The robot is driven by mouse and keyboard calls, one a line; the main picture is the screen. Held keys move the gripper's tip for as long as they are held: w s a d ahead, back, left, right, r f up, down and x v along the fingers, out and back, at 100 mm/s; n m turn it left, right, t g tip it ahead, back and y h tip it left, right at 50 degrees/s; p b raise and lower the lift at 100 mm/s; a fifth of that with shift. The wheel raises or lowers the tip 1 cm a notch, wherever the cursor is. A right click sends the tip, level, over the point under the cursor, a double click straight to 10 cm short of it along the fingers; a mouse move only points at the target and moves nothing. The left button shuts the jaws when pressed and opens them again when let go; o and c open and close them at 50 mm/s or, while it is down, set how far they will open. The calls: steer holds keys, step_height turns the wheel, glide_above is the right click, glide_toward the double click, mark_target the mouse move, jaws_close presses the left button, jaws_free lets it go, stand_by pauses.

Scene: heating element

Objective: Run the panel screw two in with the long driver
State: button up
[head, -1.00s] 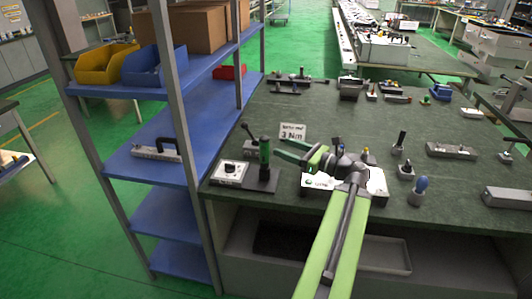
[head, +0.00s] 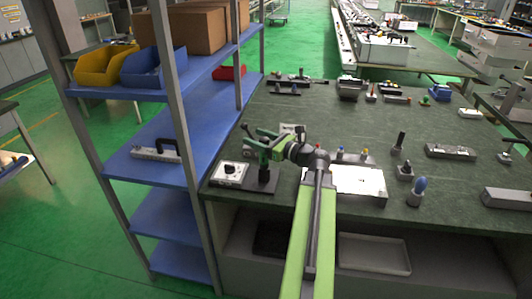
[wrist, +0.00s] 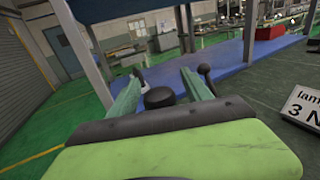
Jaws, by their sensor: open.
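My gripper (head: 258,140) is open at the green-and-black upright tool on a dark base (head: 263,182), at the table's left. In the wrist view the fingers of my gripper (wrist: 162,82) stand apart with a round black knob (wrist: 159,97) between them; I cannot tell whether they touch it. A black-handled driver (head: 399,141) and a blue-handled driver (head: 419,186) stand upright in grey holders to the right. I cannot tell which is the long driver. The white panel unit (head: 360,181) lies right of my wrist, partly hidden by my arm. Panel screw two cannot be made out.
A white box with a dial (head: 230,173) sits left of the tool's base. The 3 Nm sign (head: 292,129) is behind my gripper. A blue shelf rack (head: 150,160) stands close on the left. Grey blocks (head: 450,151) lie at the right.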

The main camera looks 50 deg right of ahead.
jaws_close()
stand_by(1.4)
